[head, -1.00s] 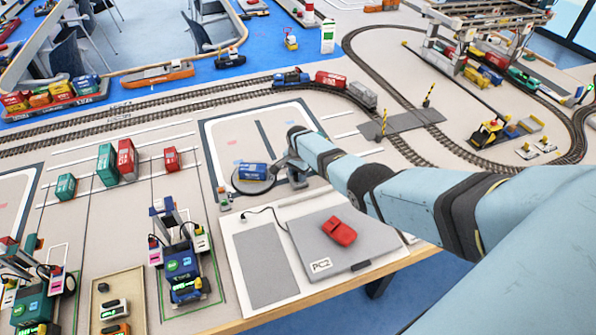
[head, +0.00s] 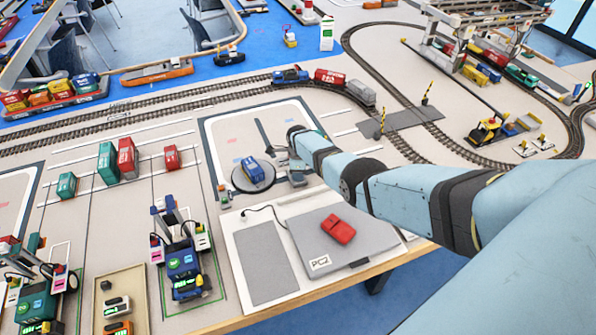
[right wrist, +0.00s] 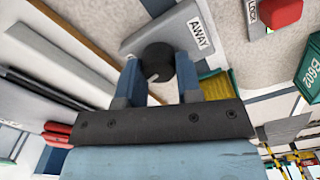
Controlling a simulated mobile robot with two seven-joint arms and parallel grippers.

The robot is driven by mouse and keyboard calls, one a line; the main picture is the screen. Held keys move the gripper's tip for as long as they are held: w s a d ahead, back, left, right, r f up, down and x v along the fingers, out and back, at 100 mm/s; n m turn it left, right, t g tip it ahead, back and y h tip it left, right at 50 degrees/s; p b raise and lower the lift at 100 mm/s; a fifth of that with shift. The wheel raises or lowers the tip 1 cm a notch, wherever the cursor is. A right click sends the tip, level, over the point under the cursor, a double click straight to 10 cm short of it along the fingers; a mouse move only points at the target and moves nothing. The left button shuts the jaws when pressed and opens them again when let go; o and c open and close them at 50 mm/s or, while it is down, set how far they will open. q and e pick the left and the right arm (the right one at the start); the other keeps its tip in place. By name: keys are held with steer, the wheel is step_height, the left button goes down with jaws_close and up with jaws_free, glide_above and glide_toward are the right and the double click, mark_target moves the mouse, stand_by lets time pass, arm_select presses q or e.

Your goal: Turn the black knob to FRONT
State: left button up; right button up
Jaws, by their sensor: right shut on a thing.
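In the right wrist view the black knob (right wrist: 156,58) stands on a grey sloped box (right wrist: 190,30) with an AWAY label at its upper right. A small pale mark shows near the knob's lower edge. My right gripper (right wrist: 158,70) is shut on the knob, one blue finger on each side. In the head view my right gripper (head: 295,160) is at the small grey box (head: 297,179), beside a round turntable (head: 236,182) that carries a blue container (head: 253,169). The knob is hidden there. I see no FRONT label. My left gripper is not in view.
A grey laptop-like board marked PC2 (head: 372,245) with a red block (head: 338,228) lies in front of the gripper. Toy rail tracks (head: 200,97) run behind. In the wrist view a red button (right wrist: 281,12) is at the upper right.

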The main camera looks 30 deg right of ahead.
steer(key=shift+m, duration=1.2)
steer(key=o, duration=0.9)
steer(key=shift+o, duration=0.2)
steer(key=shift+r, duration=0.1)
steer(key=shift+r+p, duration=0.4)
step_height(320, 180, up, 5)
steer(key=shift+f+p, duration=0.1)
steer(key=shift+p, duration=1)
step_height(320, 180, up, 8)
